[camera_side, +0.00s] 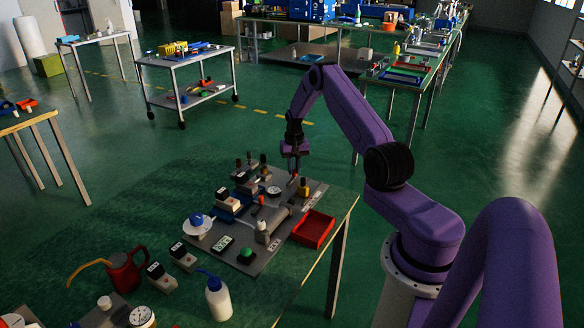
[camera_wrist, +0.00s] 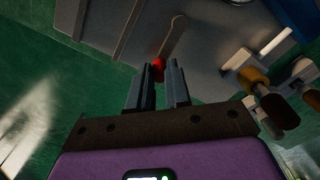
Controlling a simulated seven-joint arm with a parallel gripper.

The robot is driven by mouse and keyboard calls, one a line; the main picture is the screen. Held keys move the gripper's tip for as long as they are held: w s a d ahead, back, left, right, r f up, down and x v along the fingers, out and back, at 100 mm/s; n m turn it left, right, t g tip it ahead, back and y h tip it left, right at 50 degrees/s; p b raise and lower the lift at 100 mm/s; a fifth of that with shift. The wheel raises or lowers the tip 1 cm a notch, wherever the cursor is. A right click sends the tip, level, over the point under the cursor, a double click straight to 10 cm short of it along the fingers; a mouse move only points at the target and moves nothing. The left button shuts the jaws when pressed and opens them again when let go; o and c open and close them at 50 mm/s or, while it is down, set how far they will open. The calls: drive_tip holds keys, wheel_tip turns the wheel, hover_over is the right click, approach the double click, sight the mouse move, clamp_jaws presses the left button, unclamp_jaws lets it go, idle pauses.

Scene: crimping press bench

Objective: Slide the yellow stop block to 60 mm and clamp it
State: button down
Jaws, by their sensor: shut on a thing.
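The yellow stop block (camera_side: 304,188) sits near the back right edge of the grey press plate in the side view. I cannot make it out in the wrist view. My gripper (camera_side: 293,174) points down just left of the block. In the wrist view my gripper (camera_wrist: 160,82) is shut on a red knob (camera_wrist: 159,65), which lies between the fingertips at the end of a flat grey lever (camera_wrist: 174,36). The block's position on a scale is too small to read.
A red tray (camera_side: 313,230) lies at the plate's right edge. A grey cylinder fixture (camera_side: 263,234), a green button (camera_side: 246,256) and dark boxes stand left of it. Brown-handled parts (camera_wrist: 278,110) stand right of my fingers in the wrist view. A white bottle (camera_side: 218,299) stands in front.

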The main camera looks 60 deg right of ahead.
drive_tip(key=shift+s+m, duration=0.2)
drive_tip(key=shift+m, duration=0.2)
drive_tip(key=c, duration=1.1)
unclamp_jaws()
drive_tip(key=shift+o, duration=0.2)
drive_tip(key=shift+r, duration=0.1)
wheel_tip(320, 180, up, 17)
drive_tip(key=shift+r, duration=0.2)
